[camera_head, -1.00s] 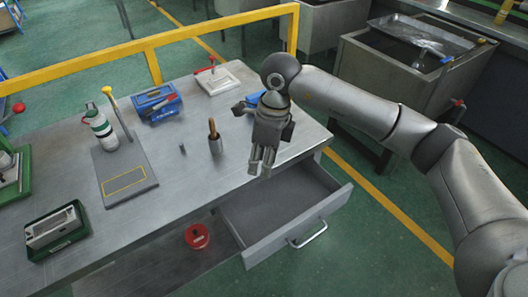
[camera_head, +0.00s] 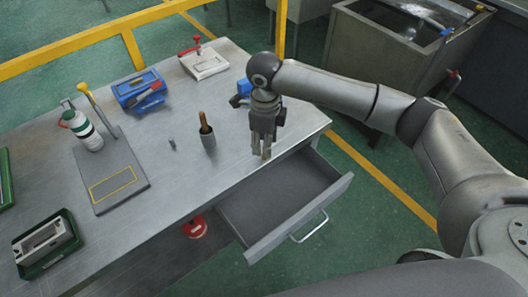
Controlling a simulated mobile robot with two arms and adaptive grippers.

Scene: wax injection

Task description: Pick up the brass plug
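A small brass-coloured piece, which looks like the brass plug (camera_head: 266,154), shows at the fingertips of my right gripper (camera_head: 263,148). That gripper points down over the tabletop near its front edge, just behind the open drawer (camera_head: 285,197). The fingers hide most of the piece. I cannot tell whether they are shut on it or only around it. My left gripper is not in view.
A red object (camera_head: 195,228) lies below.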

